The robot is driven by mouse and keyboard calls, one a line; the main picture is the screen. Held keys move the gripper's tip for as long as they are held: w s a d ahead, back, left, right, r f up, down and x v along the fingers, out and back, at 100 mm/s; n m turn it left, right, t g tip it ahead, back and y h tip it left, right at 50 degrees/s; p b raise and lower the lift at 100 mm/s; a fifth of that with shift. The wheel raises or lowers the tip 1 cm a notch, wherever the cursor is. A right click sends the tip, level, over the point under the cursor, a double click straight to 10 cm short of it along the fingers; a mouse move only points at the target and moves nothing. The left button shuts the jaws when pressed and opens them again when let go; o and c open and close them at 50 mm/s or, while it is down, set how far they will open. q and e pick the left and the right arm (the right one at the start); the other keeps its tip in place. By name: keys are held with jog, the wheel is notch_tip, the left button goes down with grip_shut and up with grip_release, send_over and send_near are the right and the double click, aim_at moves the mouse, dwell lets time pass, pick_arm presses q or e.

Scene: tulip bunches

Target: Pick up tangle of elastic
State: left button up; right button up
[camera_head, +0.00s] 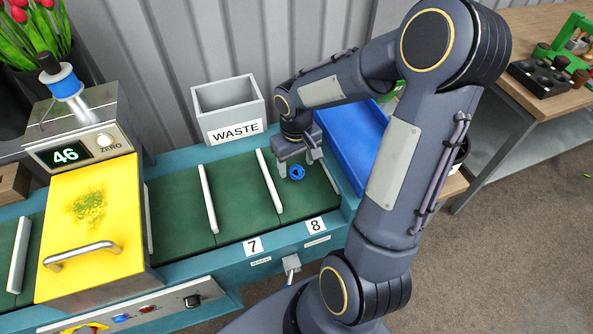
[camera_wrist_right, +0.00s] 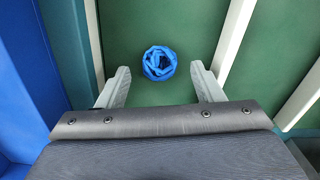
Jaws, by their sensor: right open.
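The tangle of elastic (camera_head: 296,172) is a small blue coiled bundle lying on the green surface of the compartment marked 8. In the right wrist view the tangle (camera_wrist_right: 159,63) lies just beyond the fingertips, roughly midway between them. My right gripper (camera_head: 298,164) points down over that compartment, close to the tangle. Its two pale fingers are spread wide in the wrist view (camera_wrist_right: 160,76), with nothing between them. My left gripper is not in view.
White dividers (camera_head: 269,181) separate the green compartments. A grey WASTE bin (camera_head: 229,107) stands behind. A blue tray (camera_head: 345,130) lies to the right of the compartment. A yellow-covered machine (camera_head: 90,230) reading 46 stands at left. Compartment 7 (camera_head: 240,195) is empty.

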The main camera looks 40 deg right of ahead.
jog(key=shift+f, duration=0.95)
jog(key=shift+c, duration=0.3)
jog(key=c, duration=1)
jog(key=shift+r, duration=0.1)
